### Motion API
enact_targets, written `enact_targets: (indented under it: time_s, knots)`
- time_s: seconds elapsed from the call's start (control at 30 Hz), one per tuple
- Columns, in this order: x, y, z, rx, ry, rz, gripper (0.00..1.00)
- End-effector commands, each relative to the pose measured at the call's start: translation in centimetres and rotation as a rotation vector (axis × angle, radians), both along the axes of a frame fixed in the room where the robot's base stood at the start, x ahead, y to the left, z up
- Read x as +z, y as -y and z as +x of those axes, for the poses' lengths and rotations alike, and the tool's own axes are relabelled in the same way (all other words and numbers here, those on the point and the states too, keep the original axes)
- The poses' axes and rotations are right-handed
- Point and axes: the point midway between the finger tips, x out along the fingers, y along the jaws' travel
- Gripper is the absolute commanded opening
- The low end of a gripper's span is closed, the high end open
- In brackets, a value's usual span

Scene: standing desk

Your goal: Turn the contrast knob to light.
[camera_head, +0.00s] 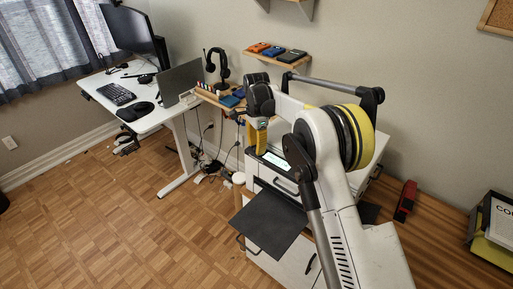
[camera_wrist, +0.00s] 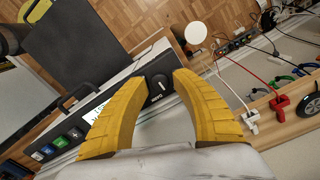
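The device (camera_head: 277,162) with a lit screen sits on the white cabinet, below my gripper in the head view. In the wrist view, its dark front panel (camera_wrist: 137,83) runs diagonally. A round black knob (camera_wrist: 159,86) with a white pointer mark is at one end of this panel, with small white lettering by it that I cannot read. My gripper (camera_wrist: 158,79) has two yellow fingers, spread apart with the knob showing in the gap between their tips. I cannot tell whether either finger touches it. In the head view my gripper (camera_head: 257,137) is partly hidden by my arm.
The panel also has several coloured buttons (camera_wrist: 60,142) and part of a screen (camera_wrist: 95,117). A dark flat sheet (camera_head: 268,220) juts out at the cabinet front. A white round object (camera_wrist: 196,33) and cables lie nearby. A wooden shelf (camera_head: 205,95) stands beyond my gripper.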

Motion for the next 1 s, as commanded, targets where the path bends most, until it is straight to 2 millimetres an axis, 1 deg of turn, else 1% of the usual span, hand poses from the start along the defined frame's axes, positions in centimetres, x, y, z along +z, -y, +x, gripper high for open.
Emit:
enact_targets:
  time_s: [0.2, 0.27, 0.3, 1.0]
  knots:
    - [0.02, 0.01, 0.00, 0.000, 0.000, 0.000, 0.31]
    - [0.02, 0.00, 0.00, 0.000, 0.000, 0.000, 0.12]
    - [0.03, 0.00, 0.00, 0.000, 0.000, 0.000, 0.00]
    - [-0.03, -0.01, 0.02, 0.005, 0.001, 0.000, 0.00]
